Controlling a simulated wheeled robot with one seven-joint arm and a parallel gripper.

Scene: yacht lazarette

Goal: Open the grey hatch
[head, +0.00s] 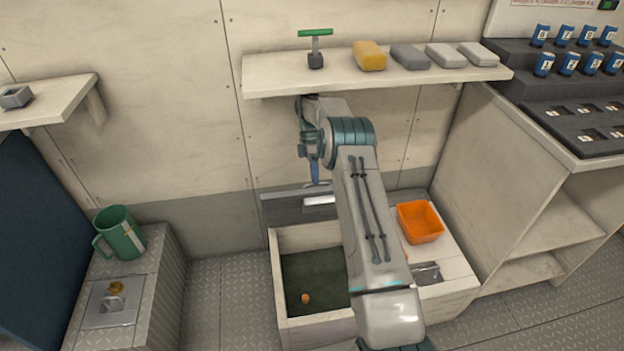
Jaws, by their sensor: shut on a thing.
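The grey hatch (282,211) stands raised at the back edge of a pale locker (300,240), with its face towards me. A light bar-like handle (320,200) shows on it. The locker opening in front of it is uncovered, showing a dark green floor with a small orange round thing (305,298). My gripper (315,182) points down at the hatch, at its handle, and is shut on it. My arm hides the middle and right of the hatch and part of the opening; the exact finger contact is too small to see.
An orange bin (420,222) and a metal fitting (427,272) are on the locker's right-hand top. A wall shelf (285,78) with a green-handled tool (315,50) and several blocks overhangs the hatch. A green mug (118,235) stands on a left box.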

